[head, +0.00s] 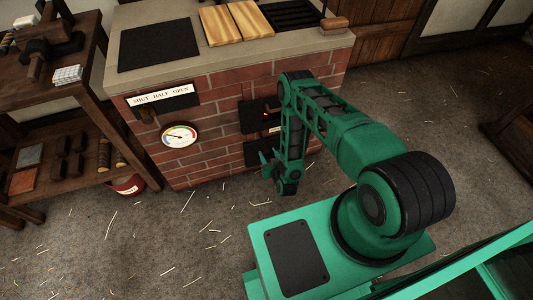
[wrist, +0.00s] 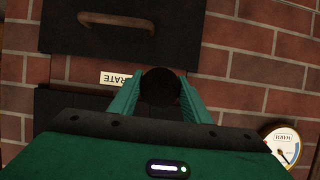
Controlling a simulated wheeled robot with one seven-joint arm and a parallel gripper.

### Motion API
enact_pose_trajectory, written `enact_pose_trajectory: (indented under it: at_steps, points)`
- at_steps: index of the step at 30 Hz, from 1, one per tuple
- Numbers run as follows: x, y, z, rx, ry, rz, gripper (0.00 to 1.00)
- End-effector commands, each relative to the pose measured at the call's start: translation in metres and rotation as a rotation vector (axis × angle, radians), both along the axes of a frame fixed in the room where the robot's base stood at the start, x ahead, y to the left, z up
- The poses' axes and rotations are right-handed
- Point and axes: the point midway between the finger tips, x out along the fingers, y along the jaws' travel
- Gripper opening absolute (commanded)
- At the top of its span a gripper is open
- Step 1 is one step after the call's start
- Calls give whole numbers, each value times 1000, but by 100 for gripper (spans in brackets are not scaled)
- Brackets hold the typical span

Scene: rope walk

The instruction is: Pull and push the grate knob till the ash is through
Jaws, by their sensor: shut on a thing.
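The round dark grate knob (wrist: 160,86) is in the middle of the wrist view, beside a white plate reading GRATE (wrist: 115,79), which appears upside down. My gripper (wrist: 160,98) has its two green fingers on either side of the knob and is shut on it. In the head view my gripper (head: 267,164) is low in front of the brick stove (head: 205,155), by the lower dark opening (head: 256,153). My arm hides the knob there. No ash can be made out.
A dial gauge (head: 180,135) and a SHUT HALF OPEN plate (head: 160,95) are on the stove front. A dark door with a curved handle (wrist: 117,21) shows in the wrist view. A wooden shelf (head: 95,80) and a red bucket (head: 127,186) stand at left. The straw-strewn floor in front is open.

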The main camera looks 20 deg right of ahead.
Motion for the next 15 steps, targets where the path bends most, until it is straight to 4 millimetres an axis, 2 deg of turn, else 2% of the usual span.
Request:
enact_pose_trajectory:
  at_steps: [3, 4, 6, 15]
  points:
    - [1, -1, 0, -4, -4, 1, 3]
    - [1, -1, 0, -5, -4, 2, 48]
    - [1, 0, 0, -5, -4, 3, 61]
    - [0, 3, 1, -6, -3, 7, 61]
